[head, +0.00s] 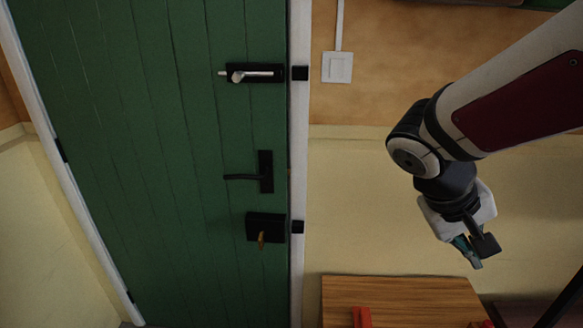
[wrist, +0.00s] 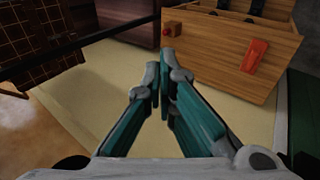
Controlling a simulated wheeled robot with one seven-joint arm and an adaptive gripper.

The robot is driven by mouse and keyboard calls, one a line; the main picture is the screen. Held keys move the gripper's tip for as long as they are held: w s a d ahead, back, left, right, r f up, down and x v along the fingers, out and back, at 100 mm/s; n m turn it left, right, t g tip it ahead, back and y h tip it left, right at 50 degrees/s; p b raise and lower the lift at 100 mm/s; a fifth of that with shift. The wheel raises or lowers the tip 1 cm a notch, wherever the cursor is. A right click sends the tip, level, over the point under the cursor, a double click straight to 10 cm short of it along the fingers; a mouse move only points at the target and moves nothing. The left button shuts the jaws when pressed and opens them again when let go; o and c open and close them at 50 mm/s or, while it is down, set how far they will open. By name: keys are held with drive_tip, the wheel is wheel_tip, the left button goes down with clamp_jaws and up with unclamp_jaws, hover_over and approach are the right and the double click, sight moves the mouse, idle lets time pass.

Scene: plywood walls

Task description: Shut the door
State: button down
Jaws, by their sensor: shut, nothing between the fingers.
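The green plank door (head: 140,150) fills the left of the head view. Its right edge lies along the white frame (head: 299,130); I cannot tell whether it is fully latched or slightly ajar. On it are a slide bolt (head: 252,74) at the top, a black lever handle (head: 250,176) in the middle and a black lock box (head: 265,227) with a brass key below. Hinges show on its left side. My gripper (head: 470,258) is to the right of the door, well apart from it. In the wrist view my gripper (wrist: 162,80) is shut and empty.
A wooden cabinet or bench (head: 400,300) with red parts stands below my gripper; a wooden unit with a red handle (wrist: 256,56) shows in the wrist view. A light switch (head: 337,67) is on the wall. The space before the door looks clear.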

drive_tip(key=w+a+n+t+h+p, duration=0.2)
drive_tip(key=w+a+t+h, duration=0.15)
drive_tip(key=w, duration=0.75)
drive_tip(key=n+t+y+p, duration=0.3)
drive_tip(key=n+t+y, duration=0.6)
drive_tip(key=n+t, duration=0.5)
approach(278, 181)
drive_tip(key=shift+n+g, duration=0.35)
drive_tip(key=shift+n, duration=0.15)
drive_tip(key=w, duration=0.7)
drive_tip(key=shift+d+r+b, duration=0.25)
drive_tip(key=shift+r+b, duration=0.1)
drive_tip(key=shift+b, duration=0.05)
